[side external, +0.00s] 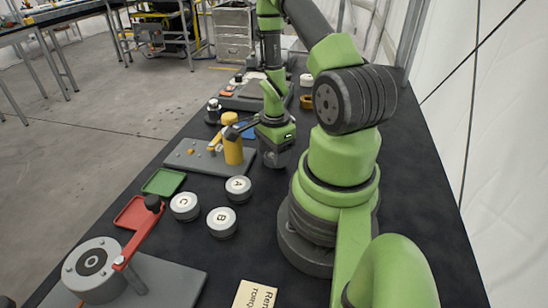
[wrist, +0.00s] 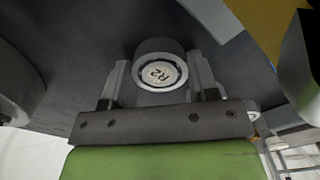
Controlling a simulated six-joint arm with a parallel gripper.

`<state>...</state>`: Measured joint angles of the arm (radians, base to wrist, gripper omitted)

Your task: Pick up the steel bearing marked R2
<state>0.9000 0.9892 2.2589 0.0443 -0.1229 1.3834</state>
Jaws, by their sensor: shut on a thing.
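The steel bearing marked R2 (wrist: 160,72) is a short round piece with a pale face and dark ring. In the wrist view its label reads upside down. My gripper (wrist: 161,80) is shut on it, with one grey finger on each side. In the side view my gripper (side external: 275,155) is low over the black table, right of the yellow post. The bearing cannot be made out there, and I cannot tell whether it touches the table.
Round weights A (side external: 238,188), B (side external: 222,222) and C (side external: 185,206) stand in front. A grey plate with a yellow post (side external: 232,145) is close on the left. Green (side external: 163,182) and red (side external: 131,214) trays and a red-levered fixture (side external: 140,235) lie nearer.

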